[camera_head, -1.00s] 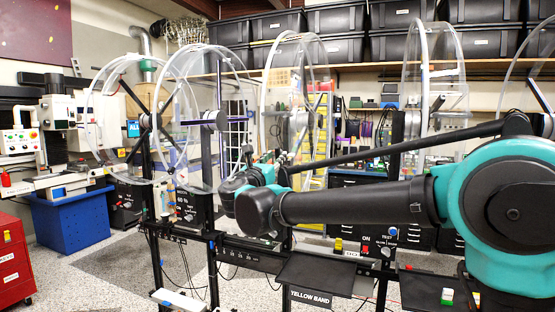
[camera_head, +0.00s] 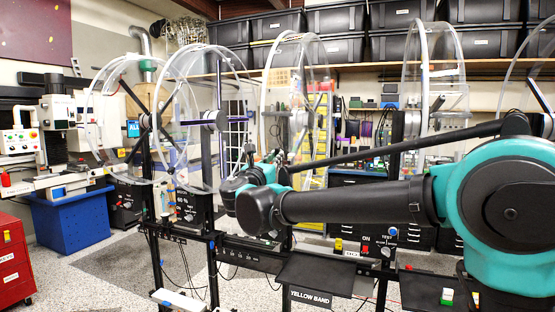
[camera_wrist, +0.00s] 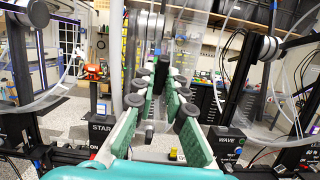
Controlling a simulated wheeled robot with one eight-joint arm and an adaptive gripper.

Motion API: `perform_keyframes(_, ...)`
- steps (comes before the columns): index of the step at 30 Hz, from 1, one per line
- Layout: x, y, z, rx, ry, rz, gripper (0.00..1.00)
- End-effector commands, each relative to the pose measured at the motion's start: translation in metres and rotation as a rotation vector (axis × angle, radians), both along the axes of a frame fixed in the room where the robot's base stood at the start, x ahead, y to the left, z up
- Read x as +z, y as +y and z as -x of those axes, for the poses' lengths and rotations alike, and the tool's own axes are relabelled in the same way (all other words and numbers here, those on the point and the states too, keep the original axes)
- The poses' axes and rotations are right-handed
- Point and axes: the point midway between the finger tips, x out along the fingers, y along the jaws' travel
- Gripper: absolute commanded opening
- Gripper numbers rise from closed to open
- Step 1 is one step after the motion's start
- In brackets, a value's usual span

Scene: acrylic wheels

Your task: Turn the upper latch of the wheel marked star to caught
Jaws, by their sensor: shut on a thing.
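In the wrist view my gripper (camera_wrist: 163,75) reaches forward with its two green fingers drawn together at the far end. The fingertips are shut on a small part at the post below a grey wheel hub (camera_wrist: 150,22). The part looks like a latch, but the fingers and pads hide most of it, so its position cannot be read. The plate marked STAR (camera_wrist: 100,128) is left of the fingers. In the head view my arm hides the fingertips; the teal wrist (camera_head: 250,178) is near the clear wheel (camera_head: 265,95) in the middle.
More clear wheels on black posts stand at the left (camera_head: 108,120) and right (camera_head: 405,100). A YELLOW BAND tray (camera_head: 315,272) is in front. A blue bin (camera_head: 70,220) is on the floor at left.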

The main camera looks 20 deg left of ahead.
Motion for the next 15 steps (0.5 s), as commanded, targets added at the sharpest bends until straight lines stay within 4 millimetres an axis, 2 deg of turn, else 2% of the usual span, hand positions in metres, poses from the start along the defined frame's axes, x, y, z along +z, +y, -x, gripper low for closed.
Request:
perform_keyframes(7,-0.0001,0.0002,0.0002,0.066,-0.021,-0.264,0.0)
perform_keyframes(15,-0.0001,0.0002,0.0002,0.081,-0.026,-0.325,0.0)
